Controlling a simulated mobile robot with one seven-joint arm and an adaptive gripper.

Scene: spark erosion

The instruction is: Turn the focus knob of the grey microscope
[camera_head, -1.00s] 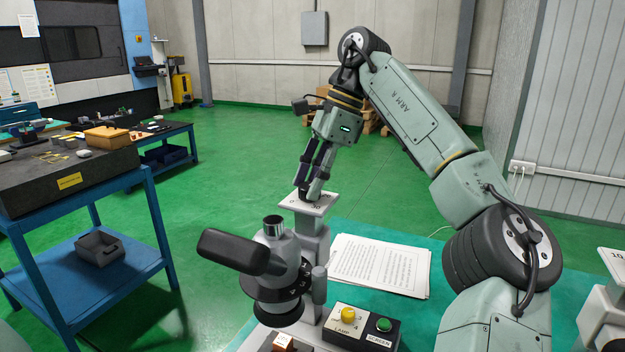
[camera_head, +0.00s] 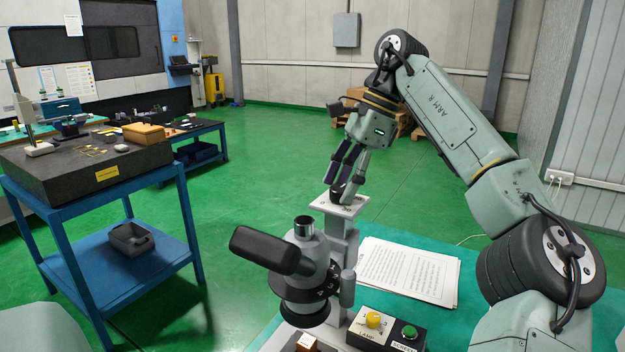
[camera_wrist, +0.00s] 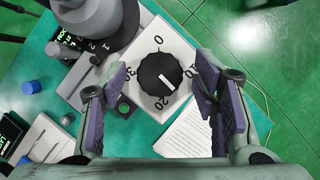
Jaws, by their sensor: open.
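The grey microscope (camera_head: 341,240) stands on the teal table, with a black eyepiece arm and a white dial plate on top of its column. The focus knob (camera_wrist: 160,74) is black and ribbed, with a white pointer line towards its lower right. It sits on the dial plate (camera_wrist: 160,42), which is marked 0, 10, 20 and 30. My gripper (camera_wrist: 163,77) is open, with one purple-padded finger on each side of the knob and gaps visible. In the head view my gripper (camera_head: 345,183) points down at the plate and partly hides the knob.
A control box (camera_head: 388,335) with yellow and green buttons stands in front of the microscope. Printed sheets (camera_head: 408,272) lie to its right. A blue bench (camera_head: 100,265) with a dark slab stands at left. Green floor lies open behind.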

